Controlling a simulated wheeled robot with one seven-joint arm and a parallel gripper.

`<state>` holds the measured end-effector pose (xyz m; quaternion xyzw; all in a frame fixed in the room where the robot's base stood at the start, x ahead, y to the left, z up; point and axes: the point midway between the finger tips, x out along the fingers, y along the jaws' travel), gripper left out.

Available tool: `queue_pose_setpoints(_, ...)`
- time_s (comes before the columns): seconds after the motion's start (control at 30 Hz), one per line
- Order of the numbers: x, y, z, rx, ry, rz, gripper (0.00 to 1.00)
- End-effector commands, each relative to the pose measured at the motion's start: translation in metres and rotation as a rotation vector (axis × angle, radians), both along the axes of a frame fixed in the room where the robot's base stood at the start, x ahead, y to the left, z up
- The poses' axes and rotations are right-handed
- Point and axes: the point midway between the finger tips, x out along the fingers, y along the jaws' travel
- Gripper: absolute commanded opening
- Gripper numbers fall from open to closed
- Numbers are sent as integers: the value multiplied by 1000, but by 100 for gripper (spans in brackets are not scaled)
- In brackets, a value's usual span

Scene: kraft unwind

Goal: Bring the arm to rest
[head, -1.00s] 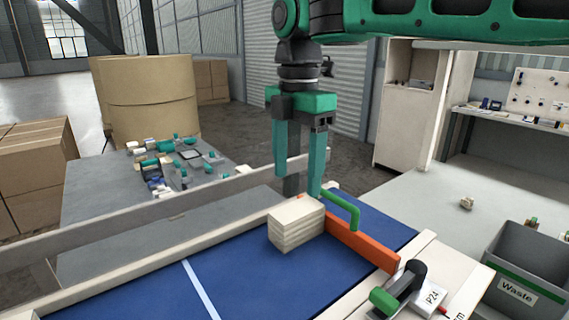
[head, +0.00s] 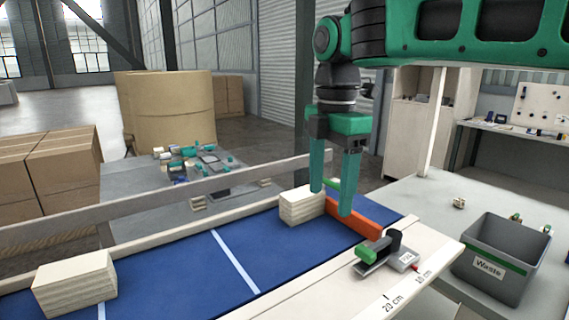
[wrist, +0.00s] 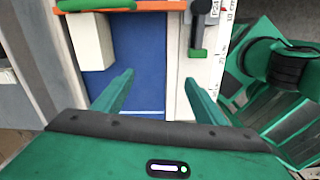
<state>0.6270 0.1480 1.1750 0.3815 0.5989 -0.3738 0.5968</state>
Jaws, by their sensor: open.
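My gripper (head: 331,202) hangs pointing down over the blue belt (head: 190,262) in the head view. Its green fingers are apart with nothing between them. In the wrist view my gripper (wrist: 157,95) also shows open and empty over the belt and its pale side rail. A pale wooden block (head: 302,206) stands on the belt, left of the fingers and against an orange bar (head: 352,216). The same block shows at the upper left of the wrist view (wrist: 91,42). A second pale block (head: 75,283) lies on the belt at the lower left.
A clamp with a green handle (head: 385,253) sits on the right rail, beside a centimetre scale. A grey waste bin (head: 500,262) stands on the right. A low table with small parts (head: 150,205) is behind the belt. Cardboard boxes (head: 45,185) stand at the left.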

Motion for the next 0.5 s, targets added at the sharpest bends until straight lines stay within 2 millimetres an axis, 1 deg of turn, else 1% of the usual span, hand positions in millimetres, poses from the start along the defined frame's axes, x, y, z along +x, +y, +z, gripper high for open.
queue_pose_setpoints(0.03,1,-8,-6,-3,7,-47,65)
queue_pose_setpoints(0.17,-2,-30,-14,1,6,-187,65)
queue_pose_setpoints(0.27,-4,-53,-22,3,9,-314,65)
queue_pose_setpoints(0.37,-8,-81,-31,5,11,-466,65)
queue_pose_setpoints(0.47,-16,-115,-45,9,15,-660,65)
queue_pose_setpoints(0.5,-20,-131,-51,10,15,-751,65)
